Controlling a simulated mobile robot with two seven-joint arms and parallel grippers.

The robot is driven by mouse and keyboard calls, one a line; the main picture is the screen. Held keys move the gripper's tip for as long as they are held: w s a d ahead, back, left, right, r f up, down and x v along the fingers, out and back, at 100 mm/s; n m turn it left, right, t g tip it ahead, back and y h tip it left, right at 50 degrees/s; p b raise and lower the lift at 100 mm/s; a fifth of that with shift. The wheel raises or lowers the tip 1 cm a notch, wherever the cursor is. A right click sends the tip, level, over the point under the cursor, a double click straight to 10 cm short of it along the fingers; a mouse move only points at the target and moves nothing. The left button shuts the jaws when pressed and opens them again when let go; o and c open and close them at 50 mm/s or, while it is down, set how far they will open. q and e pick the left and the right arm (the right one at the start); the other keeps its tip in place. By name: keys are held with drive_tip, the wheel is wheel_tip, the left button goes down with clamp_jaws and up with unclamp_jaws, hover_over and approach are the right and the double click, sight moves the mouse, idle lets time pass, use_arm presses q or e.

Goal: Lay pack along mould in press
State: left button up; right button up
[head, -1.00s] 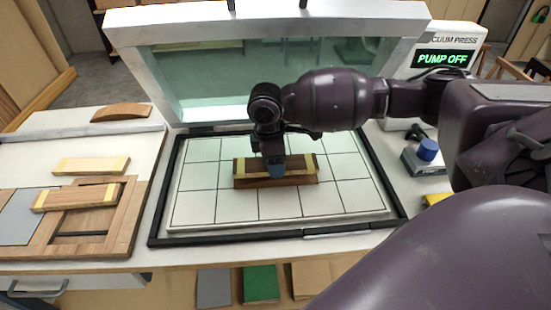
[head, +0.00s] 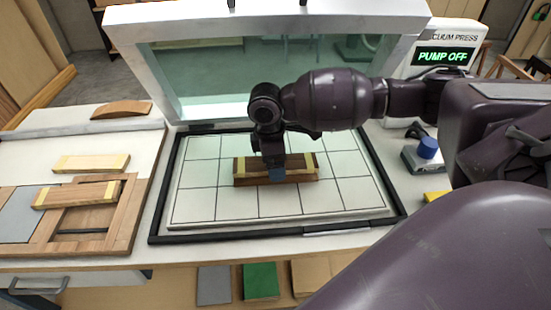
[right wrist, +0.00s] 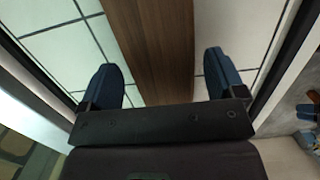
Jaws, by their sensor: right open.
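The wooden pack (head: 297,163), with yellow tape bands near its ends, lies lengthwise along the brown mould on the gridded press bed (head: 215,205). The mould is mostly covered, and its edge is hard to tell from the pack. My right gripper (head: 275,172) is at the middle of the pack. In the right wrist view, brown wood (right wrist: 155,45) runs between the two blue fingers of my right gripper (right wrist: 165,85). The fingers stand apart, one on each side, with a visible gap at the right finger. My left gripper is not in view.
The press lid (head: 270,15) stands raised behind the bed. A black frame (head: 160,210) borders the bed. The pump box (head: 443,57) reads PUMP OFF. Taped strips (head: 92,164) and a wooden frame (head: 125,215) lie on the left bench. A blue-topped device (head: 428,150) stands at right.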

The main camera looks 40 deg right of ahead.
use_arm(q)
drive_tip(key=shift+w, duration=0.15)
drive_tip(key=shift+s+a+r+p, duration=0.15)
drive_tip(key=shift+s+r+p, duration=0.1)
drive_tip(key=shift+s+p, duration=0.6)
use_arm(e)
drive_tip(key=r, duration=0.7)
drive_tip(key=a+r, duration=0.1)
drive_tip(key=r, duration=0.2)
drive_tip(key=shift+w+r, duration=0.35)
drive_tip(key=shift+r, duration=0.05)
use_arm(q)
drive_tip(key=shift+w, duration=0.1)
use_arm(e)
drive_tip(key=shift+a, duration=0.1)
